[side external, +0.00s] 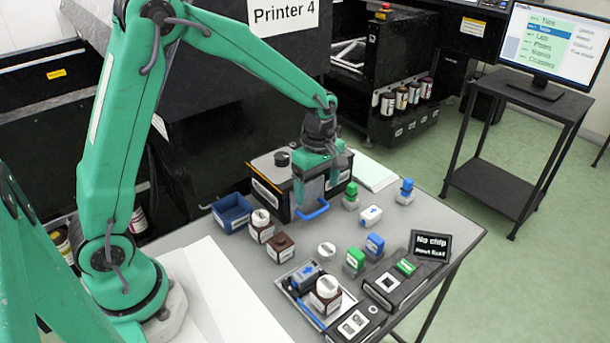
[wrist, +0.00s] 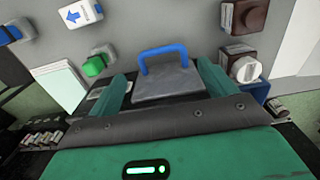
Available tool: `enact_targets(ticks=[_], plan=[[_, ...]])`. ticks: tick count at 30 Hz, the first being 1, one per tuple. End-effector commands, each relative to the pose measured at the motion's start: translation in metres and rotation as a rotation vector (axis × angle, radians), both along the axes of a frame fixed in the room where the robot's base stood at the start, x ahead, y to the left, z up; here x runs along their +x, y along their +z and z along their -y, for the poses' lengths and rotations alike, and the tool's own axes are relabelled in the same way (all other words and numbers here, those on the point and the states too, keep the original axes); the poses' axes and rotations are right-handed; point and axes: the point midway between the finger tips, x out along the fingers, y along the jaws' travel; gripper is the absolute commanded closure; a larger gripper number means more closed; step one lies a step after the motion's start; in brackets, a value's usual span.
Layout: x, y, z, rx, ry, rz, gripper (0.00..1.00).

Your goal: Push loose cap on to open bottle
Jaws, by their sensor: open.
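A white round cap (side external: 327,250) lies loose on the grey table in the side view. My gripper (side external: 316,202) points down at the front of a black box, farther back than the loose cap. In the wrist view my gripper (wrist: 165,92) is open, its fingers on either side of a grey plate with a blue handle (wrist: 163,58). I cannot tell whether they touch it.
The black box (side external: 268,180) is behind my gripper. A "No chip" sign (side external: 431,245) stands right.

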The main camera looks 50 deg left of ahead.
Motion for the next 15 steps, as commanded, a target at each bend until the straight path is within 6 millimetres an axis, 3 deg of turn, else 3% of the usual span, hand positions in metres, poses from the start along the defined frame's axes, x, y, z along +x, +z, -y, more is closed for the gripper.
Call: enact_targets(ticks=[6,15], plan=[[0.001,0.020,-0.001,0.000,0.001,0.002,0.16],[0.000,0.023,-0.001,0.000,0.001,0.001,0.16]])
